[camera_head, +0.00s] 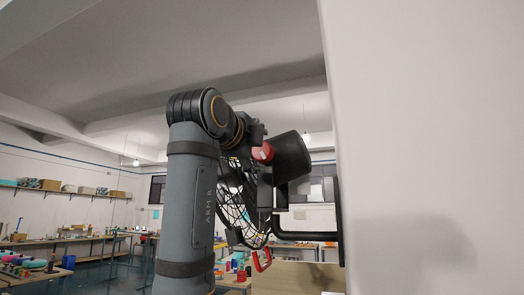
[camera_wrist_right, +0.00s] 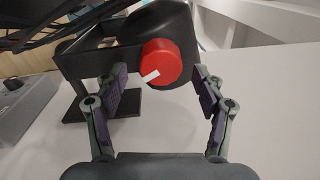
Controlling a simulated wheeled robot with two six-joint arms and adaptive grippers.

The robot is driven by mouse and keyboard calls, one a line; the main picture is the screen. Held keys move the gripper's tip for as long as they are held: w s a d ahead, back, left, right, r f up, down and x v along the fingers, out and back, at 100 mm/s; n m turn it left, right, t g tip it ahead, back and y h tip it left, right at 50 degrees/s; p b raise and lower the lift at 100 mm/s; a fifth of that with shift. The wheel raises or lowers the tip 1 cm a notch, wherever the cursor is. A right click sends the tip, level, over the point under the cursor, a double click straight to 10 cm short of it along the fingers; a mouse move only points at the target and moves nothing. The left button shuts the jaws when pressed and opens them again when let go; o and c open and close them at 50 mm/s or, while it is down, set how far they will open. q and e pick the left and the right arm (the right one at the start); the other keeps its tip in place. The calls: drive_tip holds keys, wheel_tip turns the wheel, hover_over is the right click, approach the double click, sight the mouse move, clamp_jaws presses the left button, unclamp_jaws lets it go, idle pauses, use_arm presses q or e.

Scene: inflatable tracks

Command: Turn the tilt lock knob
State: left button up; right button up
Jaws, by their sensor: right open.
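The tilt lock knob is a round red knob (camera_head: 263,152) on the dark body of a wall-mounted fan (camera_head: 292,158). In the right wrist view the red knob (camera_wrist_right: 163,58) shows a white pointer mark (camera_wrist_right: 151,76) at its lower left. My right gripper (camera_wrist_right: 160,78) is open, its two purple-padded fingers on either side of the knob in this view, with a gap on each side. I cannot tell how far the fingertips are from the knob in depth. In the head view my right arm hides part of the fan. My left gripper is not in view.
The fan's black wire cage (camera_head: 232,185) hangs beside the knob, and a black bracket (camera_head: 305,235) joins the fan to a pale wall (camera_head: 430,140) at the right. A red handle (camera_head: 262,262) shows below. Cluttered benches and shelves stand far behind.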

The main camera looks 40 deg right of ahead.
drive_tip(key=v, duration=1)
drive_tip(key=shift+s, duration=0.35)
drive_tip(key=shift+a, duration=0.2)
